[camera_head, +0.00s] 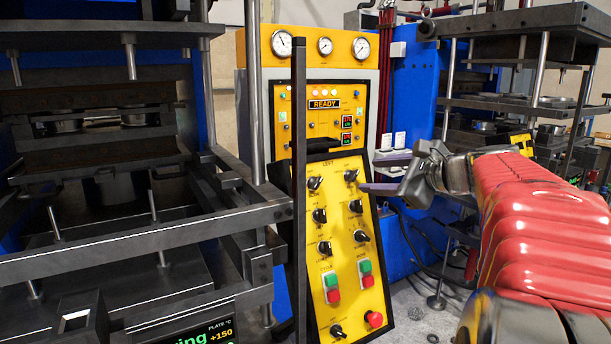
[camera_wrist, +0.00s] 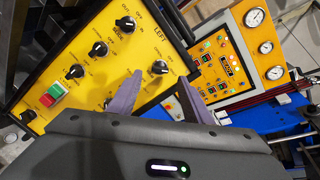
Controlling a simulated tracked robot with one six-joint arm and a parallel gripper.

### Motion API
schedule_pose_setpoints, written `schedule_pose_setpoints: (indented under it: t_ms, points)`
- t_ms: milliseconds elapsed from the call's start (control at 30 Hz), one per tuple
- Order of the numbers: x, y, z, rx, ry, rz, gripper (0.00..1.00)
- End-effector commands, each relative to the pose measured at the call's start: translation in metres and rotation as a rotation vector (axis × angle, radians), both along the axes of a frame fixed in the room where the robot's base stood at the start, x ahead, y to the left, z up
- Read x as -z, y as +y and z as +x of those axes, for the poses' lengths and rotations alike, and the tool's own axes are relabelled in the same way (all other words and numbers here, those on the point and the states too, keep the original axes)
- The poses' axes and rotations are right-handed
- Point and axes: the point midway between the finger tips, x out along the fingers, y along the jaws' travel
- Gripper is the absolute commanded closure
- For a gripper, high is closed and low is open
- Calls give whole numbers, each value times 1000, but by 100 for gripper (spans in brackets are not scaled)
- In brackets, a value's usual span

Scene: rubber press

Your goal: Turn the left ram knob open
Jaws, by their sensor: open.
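A tilted yellow control panel (camera_head: 341,262) marked LEFT carries two columns of black knobs. My gripper (camera_head: 368,174) comes in from the right, its purple fingers open and empty. Its fingertips are close to the top right knob (camera_head: 351,176). In the wrist view, that knob (camera_wrist: 159,67) shows just beyond the gap between my open fingers (camera_wrist: 160,81). I cannot tell whether they touch it. The top left knob (camera_head: 314,183) stands beside it on the panel. The small labels are too blurred to tell which knob is the ram knob.
Green and red buttons (camera_head: 366,274) and a red round button (camera_head: 374,319) sit lower on the panel. A dark upright post (camera_head: 299,200) stands at its left edge, beside the press frame (camera_head: 130,248). A gauge panel (camera_head: 322,46) reading READY stands behind.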

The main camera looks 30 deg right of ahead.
Motion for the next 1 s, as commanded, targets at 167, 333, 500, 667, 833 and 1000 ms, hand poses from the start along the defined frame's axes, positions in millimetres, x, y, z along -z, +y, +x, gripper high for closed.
schedule_pose_setpoints:
  t_ms: [167, 333, 500, 667, 833, 1000]
  points:
    - [9, 4, 28, -3, 1, 1, 55]
    - [15, 5, 49, -2, 1, -1, 55]
    - [18, 7, 60, -1, 1, -1, 55]
    - [18, 6, 61, 0, 1, -1, 55]
    - [18, 6, 60, 1, 0, 0, 57]
    - [18, 6, 60, 2, 1, -1, 69]
